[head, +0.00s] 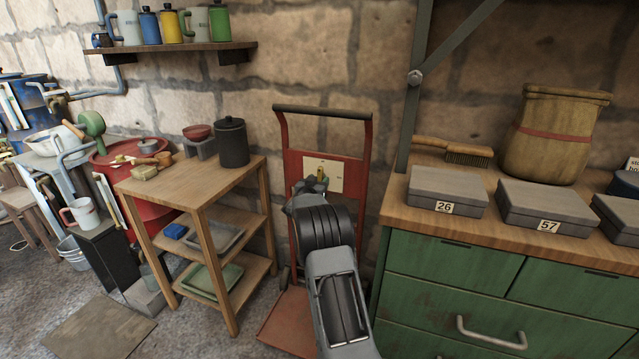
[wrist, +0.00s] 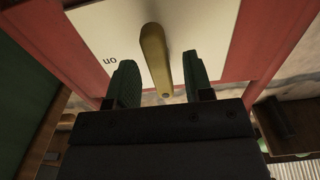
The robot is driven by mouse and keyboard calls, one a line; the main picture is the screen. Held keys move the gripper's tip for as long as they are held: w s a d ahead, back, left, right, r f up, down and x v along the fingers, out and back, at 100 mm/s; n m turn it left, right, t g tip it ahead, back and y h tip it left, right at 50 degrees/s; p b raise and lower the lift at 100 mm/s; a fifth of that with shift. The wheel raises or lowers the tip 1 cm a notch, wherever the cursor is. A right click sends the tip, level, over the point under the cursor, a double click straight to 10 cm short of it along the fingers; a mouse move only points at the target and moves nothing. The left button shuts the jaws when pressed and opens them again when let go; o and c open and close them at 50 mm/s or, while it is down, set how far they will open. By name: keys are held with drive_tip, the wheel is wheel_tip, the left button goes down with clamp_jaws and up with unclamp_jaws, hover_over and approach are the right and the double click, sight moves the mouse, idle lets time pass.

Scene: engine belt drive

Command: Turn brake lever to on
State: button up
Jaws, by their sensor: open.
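The brake lever (wrist: 155,62) is a yellow bar in front of a cream plate (wrist: 205,25) in the wrist view. The word "on" is printed on the plate to the lever's left, upside down in this view. My gripper (wrist: 160,80) is open, with one green-padded finger on each side of the lever's lower end. I cannot tell whether either finger touches it. In the head view the plate (head: 337,177) is on a red hand truck (head: 365,165), and my gripper (head: 312,183) is in front of it, hiding most of the lever.
A wooden shelf stand (head: 190,185) with a dark canister (head: 232,143) stands left of the truck. A green cabinet (head: 470,290) with grey boxes (head: 447,190) on its wooden top is at right. The stone wall is close behind the truck.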

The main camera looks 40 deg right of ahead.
drive_tip(key=shift+w+d, duration=0.35)
drive_tip(key=shift+d, duration=0.2)
drive_tip(key=shift+c, duration=0.5)
clamp_jaws()
